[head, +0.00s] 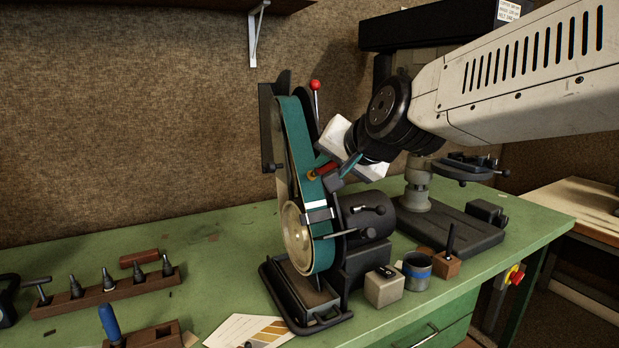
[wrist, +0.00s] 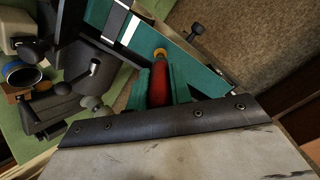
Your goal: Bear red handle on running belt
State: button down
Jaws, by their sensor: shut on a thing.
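My gripper (head: 338,170) is shut on a red handle (head: 326,169) with a brass-coloured end. In the wrist view the red handle (wrist: 159,83) lies between the two green fingers of my gripper (wrist: 162,88). Its brass end (wrist: 160,53) points at the green belt (wrist: 140,35). In the head view the belt (head: 293,145) stands upright on the grinder, and the handle's end is at or very close to its face. I cannot tell if they touch, nor if the belt is running.
The grinder's motor (head: 368,215) sits just below my gripper. A grey block (head: 384,286), a blue-banded cup (head: 417,272) and a small wooden block (head: 447,265) stand at the bench front. A drill press base (head: 450,230) is at right. A tool rack (head: 105,291) stands at left on the green bench.

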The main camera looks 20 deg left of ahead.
jog(key=shift+w+a+f, duration=0.35)
jog(key=shift+w+a, duration=0.05)
dwell(1.8)
jog(key=shift+r, duration=0.1)
jog(key=v, duration=0.7)
dwell(0.3)
dwell(0.4)
